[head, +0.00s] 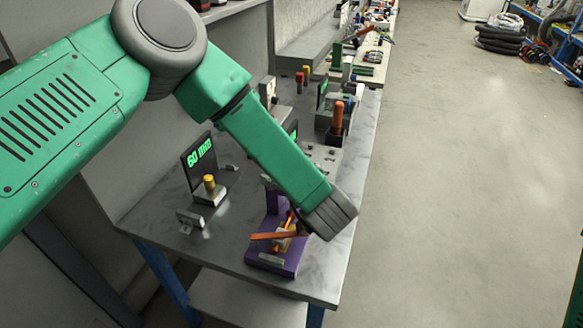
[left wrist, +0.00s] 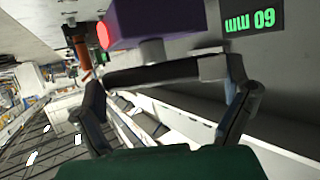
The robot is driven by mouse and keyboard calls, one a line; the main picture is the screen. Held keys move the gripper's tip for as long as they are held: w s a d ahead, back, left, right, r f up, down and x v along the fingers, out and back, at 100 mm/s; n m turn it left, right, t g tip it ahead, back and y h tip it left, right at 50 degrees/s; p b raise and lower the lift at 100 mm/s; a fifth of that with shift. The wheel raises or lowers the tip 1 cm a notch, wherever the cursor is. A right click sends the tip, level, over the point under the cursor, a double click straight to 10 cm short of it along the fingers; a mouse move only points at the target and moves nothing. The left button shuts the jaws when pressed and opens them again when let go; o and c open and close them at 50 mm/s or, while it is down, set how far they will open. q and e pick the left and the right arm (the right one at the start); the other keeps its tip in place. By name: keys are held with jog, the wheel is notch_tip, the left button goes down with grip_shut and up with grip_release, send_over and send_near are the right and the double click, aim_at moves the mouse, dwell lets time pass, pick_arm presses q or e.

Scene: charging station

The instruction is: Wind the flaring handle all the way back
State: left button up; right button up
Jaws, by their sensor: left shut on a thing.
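A purple flaring device (head: 288,268) stands at the front edge of the grey table, with orange bars (head: 268,236) crossing over its base. My green left arm reaches over the table and ends in a dark wrist (head: 332,212) beside the device. Its fingers are mostly hidden in the head view. In the left wrist view the purple body (left wrist: 160,22) shows at the top, with a grey post under it. A dark bar, seemingly the handle (left wrist: 155,76), spans between the fingers of my left gripper (left wrist: 168,80), which is shut on it. My right gripper is not in view.
A small stand with a green "60 mm" display (head: 199,153) and a yellow-topped block (head: 209,186) sit left of the device. An orange-handled tool (head: 338,118) and other fixtures stand further back. The floor to the right (head: 460,190) is clear.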

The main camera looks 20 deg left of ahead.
pick_arm(q)
jog(key=n+g+y, duration=0.4)
jog(key=n, duration=0.1)
jog(key=shift+w+r, duration=0.1)
jog(key=shift+w, duration=0.1)
jog(key=shift+c, duration=0.2)
jog(key=shift+n+g, duration=0.3)
jog(key=o, duration=0.8)
jog(key=v, duration=1.2)
jog(key=shift+w+d+f, duration=0.15)
jog(key=shift+d+f, duration=0.05)
